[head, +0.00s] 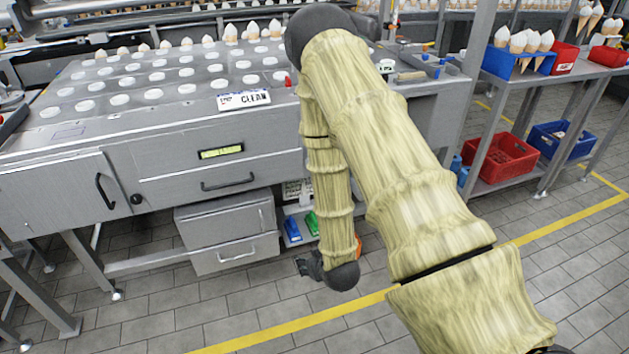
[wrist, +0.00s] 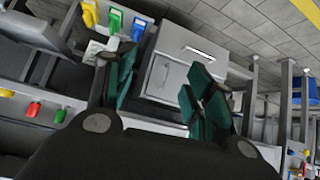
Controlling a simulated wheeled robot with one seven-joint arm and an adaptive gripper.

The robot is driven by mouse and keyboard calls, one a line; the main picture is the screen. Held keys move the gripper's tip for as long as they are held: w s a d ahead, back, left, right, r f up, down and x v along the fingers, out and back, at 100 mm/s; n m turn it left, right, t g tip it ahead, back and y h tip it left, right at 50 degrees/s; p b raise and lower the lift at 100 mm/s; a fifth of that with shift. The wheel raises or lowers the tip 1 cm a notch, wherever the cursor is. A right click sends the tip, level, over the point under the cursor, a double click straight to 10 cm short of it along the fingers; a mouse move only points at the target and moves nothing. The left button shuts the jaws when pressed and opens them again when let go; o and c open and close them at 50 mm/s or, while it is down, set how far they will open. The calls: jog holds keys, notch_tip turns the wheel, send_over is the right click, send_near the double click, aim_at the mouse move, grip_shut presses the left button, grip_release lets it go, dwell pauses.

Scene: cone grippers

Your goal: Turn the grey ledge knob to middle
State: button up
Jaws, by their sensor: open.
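A dark round knob (head: 136,199) sits on the grey machine front in the head view, right of a door with a black handle. Its setting is too small to read. My gripper (wrist: 158,75) shows in the wrist view with its two dark green fingers spread apart and nothing between them. In the head view its dark end (head: 312,266) is low in front of the machine, partly hidden by my arm. It is well to the right of the dark knob, not touching it.
A red crate (head: 500,157) is on the right rack. The tiled floor in front is clear.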

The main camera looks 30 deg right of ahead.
jog(key=w+d+r+t+h+b, duration=0.3)
jog(key=w+d+r+t+b, duration=0.55)
jog(key=w+d+r, duration=0.5)
jog(key=b+x, duration=0.2)
jog(key=x, duration=0.8)
jog(key=shift+w+d+f+m, duration=0.15)
jog(key=shift+w+f+m, duration=0.25)
jog(key=shift+f, duration=0.15)
jog(key=c, duration=1)
jog(key=shift+n, duration=0.3)
